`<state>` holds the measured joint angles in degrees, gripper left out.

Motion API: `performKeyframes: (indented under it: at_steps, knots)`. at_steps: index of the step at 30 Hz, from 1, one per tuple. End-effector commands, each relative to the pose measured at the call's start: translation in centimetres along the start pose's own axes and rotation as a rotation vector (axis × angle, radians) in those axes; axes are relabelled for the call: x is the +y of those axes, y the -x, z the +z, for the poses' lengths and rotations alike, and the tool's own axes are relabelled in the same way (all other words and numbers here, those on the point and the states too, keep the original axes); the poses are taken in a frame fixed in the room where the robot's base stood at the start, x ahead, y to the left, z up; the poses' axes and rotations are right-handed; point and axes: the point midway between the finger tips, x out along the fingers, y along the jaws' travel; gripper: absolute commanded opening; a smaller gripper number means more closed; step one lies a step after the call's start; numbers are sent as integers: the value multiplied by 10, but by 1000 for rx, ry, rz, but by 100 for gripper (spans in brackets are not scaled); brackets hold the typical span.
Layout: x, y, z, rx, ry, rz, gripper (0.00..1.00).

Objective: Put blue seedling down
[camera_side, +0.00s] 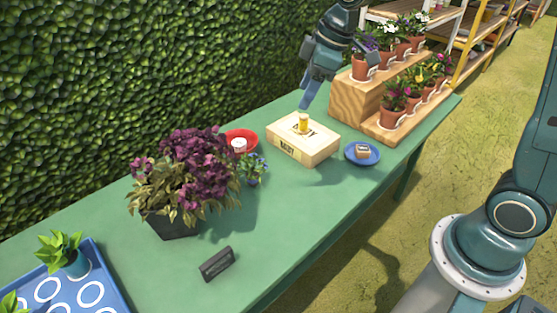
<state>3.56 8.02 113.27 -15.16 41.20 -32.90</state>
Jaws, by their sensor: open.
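A small plant with blue flowers (253,168) stands on the green table beside the large purple-leaved plant (190,175); its pot is mostly hidden. A green seedling in a blue-teal pot (74,262) stands at the blue tray (112,290) at the lower left. I cannot tell which of these is the blue seedling. My gripper (305,104) is open, above and behind the pale box (303,140), with nothing visible between its fingers.
A small yellow item (303,123) stands on the box. A red saucer (243,134) and a blue saucer (371,160) flank it, each holding a small item. A stepped wooden stand (353,100) with several potted flowers is at the back right. A dark sign (216,264) stands near the front edge.

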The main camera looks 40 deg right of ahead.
Motion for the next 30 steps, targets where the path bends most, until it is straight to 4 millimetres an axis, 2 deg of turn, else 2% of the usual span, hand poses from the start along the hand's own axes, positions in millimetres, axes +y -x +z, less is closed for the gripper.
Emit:
performKeyframes:
  at_steps: [1,6,15,22,30]
  knots:
    - [-7,13,5,4,-26,16,59]
    - [-28,46,27,11,-127,61,59]
    - [-66,91,73,36,-313,136,59]
    - [-95,112,113,68,-459,185,59]
    - [-122,122,156,108,-612,226,59]
